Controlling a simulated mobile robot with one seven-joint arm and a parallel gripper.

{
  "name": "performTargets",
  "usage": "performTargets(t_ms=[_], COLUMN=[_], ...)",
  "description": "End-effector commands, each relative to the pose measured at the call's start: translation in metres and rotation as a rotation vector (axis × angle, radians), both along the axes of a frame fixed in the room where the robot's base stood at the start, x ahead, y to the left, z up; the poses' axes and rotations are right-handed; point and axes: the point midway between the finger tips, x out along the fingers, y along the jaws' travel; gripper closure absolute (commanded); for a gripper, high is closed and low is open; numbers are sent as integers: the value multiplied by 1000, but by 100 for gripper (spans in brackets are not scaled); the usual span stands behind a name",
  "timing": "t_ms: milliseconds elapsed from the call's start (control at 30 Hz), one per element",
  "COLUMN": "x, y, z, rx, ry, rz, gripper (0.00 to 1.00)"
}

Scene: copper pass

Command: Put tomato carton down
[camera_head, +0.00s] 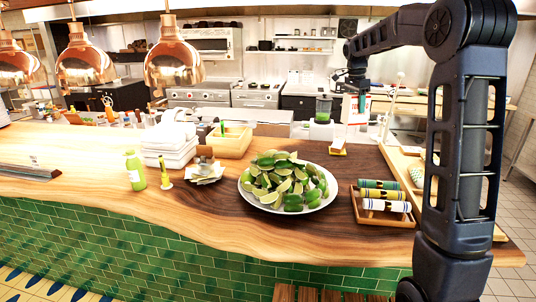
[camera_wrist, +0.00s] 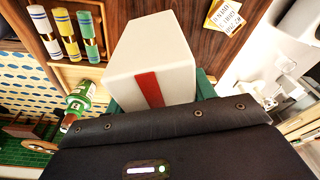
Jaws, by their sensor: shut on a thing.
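The tomato carton is a white box with a red stripe. It fills the middle of the wrist view (camera_wrist: 150,58) and shows small at the far side of the counter in the head view (camera_head: 355,112). My gripper (camera_wrist: 160,96) is shut on it, with a green finger on each side of the box. In the head view my gripper (camera_head: 358,98) reaches in from the upper right and holds the carton above the far part of the wooden counter (camera_head: 240,208). The carton's underside is hidden, and its height above the counter is hard to tell.
A plate of limes (camera_head: 286,205) stands mid-counter. Right of it is a wooden tray (camera_head: 370,215) with striped rolls (camera_head: 380,195). A green bottle (camera_head: 135,170), a yellow bin (camera_head: 232,142) and white containers (camera_head: 170,150) stand left. A printed card (camera_wrist: 225,18) lies near the carton.

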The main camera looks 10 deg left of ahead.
Motion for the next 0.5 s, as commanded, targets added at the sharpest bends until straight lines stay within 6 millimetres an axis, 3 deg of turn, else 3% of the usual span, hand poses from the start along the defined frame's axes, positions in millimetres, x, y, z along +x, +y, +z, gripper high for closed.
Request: performTargets(t_ms=[200, 500], x=[45, 89], y=[71, 173], z=[5, 5], rx=[2, 3], ry=[1, 2], rz=[230, 545], gripper=[91, 91])
